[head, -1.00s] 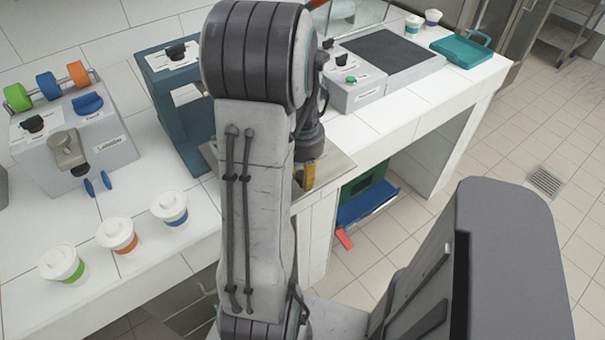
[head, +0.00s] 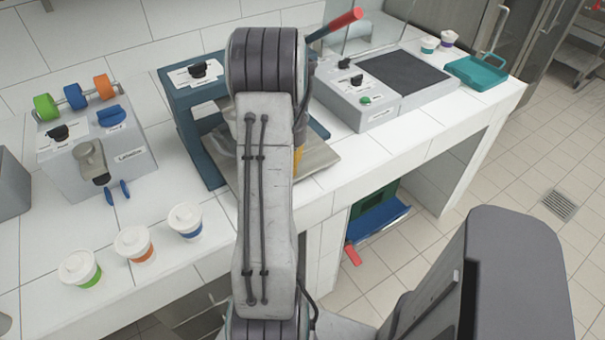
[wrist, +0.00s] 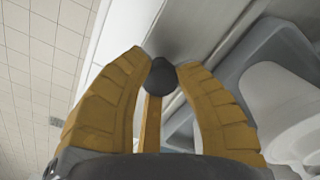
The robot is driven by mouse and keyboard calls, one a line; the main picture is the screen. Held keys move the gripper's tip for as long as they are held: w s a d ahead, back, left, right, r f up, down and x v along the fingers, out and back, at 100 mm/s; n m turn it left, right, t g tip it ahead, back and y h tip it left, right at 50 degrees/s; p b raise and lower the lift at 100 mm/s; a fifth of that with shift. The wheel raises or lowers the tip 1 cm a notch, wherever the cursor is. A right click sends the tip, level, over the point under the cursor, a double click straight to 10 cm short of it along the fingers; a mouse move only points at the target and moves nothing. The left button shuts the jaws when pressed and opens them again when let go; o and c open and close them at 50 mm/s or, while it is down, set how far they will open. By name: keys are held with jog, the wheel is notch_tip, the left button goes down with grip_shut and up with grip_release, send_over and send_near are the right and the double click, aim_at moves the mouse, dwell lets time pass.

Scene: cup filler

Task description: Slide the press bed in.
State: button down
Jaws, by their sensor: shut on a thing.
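The teal press (head: 196,135) stands on the counter, left of my arm. My gripper (wrist: 163,56) is shut around a dark round knob (wrist: 160,78) at the edge of a metal surface (wrist: 187,22), seemingly the bed. In the head view only a bit of a yellow finger (head: 298,158) shows beside my arm. A red-ended lever (head: 335,24) rises behind the arm. How far the bed sits in is hard to tell.
Three lidded cups (head: 134,245) stand at the front left near a grey labelled machine (head: 95,150). A grey unit with a dark plate (head: 385,88) and a teal tray (head: 478,72) are to the right.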

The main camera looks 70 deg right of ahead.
jog(key=shift+w+d+f+p, duration=0.1)
jog(key=shift+w+d+p, duration=0.15)
jog(key=shift+w+d, duration=0.4)
jog(key=shift+w+d+r+p, duration=0.15)
jog(key=shift+w+d, duration=0.25)
jog(key=shift+w, duration=0.5)
jog(key=shift+w+d+f+p, duration=0.15)
jog(key=shift+w+d+p, duration=0.15)
jog(key=shift+w+d, duration=0.35)
jog(key=shift+w+a, duration=0.1)
jog(key=shift+a, duration=0.05)
jog(key=c, duration=0.9)
grip_release()
jog(key=shift+o, duration=0.2)
notch_tip(320, 180, up, 12)
